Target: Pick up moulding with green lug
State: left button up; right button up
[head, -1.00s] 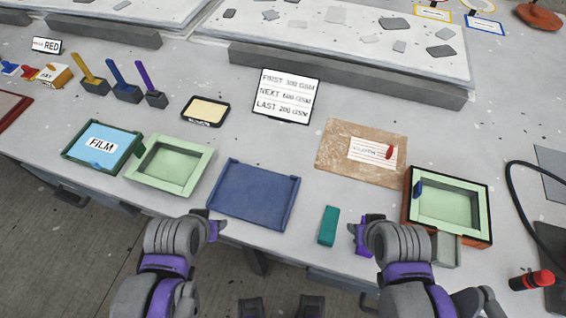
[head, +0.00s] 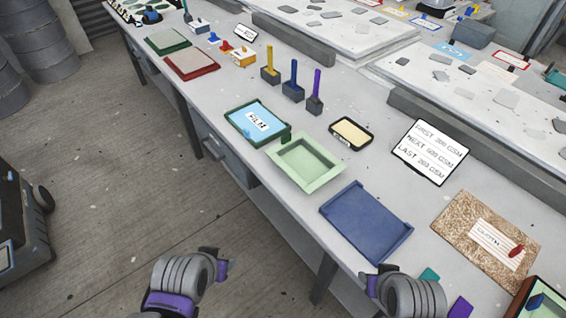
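A pale green moulding (head: 306,162), a shallow tray shape, lies on the grey bench in the middle of the head view. A small dark green lug (head: 285,139) shows at its upper left edge, beside the film tray. A second pale green moulding (head: 548,309) with a blue lug is cut off at the lower right corner. My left gripper (head: 216,262) is in front of the bench, over the floor, apart from the mouldings. My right gripper (head: 374,281) is near the bench's front edge, below the blue tray. Neither gripper's finger gap shows clearly.
A film tray (head: 238,112) lies beside the green-lug moulding, and an empty blue tray (head: 366,222) lies to its right. A brown cloth board (head: 450,222) and a sign (head: 430,152) are farther right. Open floor (head: 100,170) lies left of the bench.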

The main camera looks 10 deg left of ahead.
aim_at(307, 167)
jog(key=i+j+z, duration=0.1)
jog(key=j, duration=0.25)
jog(key=i+j+z, duration=0.1)
jog(key=j, duration=0.25)
jog(key=i+j+z, duration=0.1)
jog(key=i+j, duration=0.15)
jog(key=i+j+z, duration=0.15)
jog(key=i+j, duration=0.55)
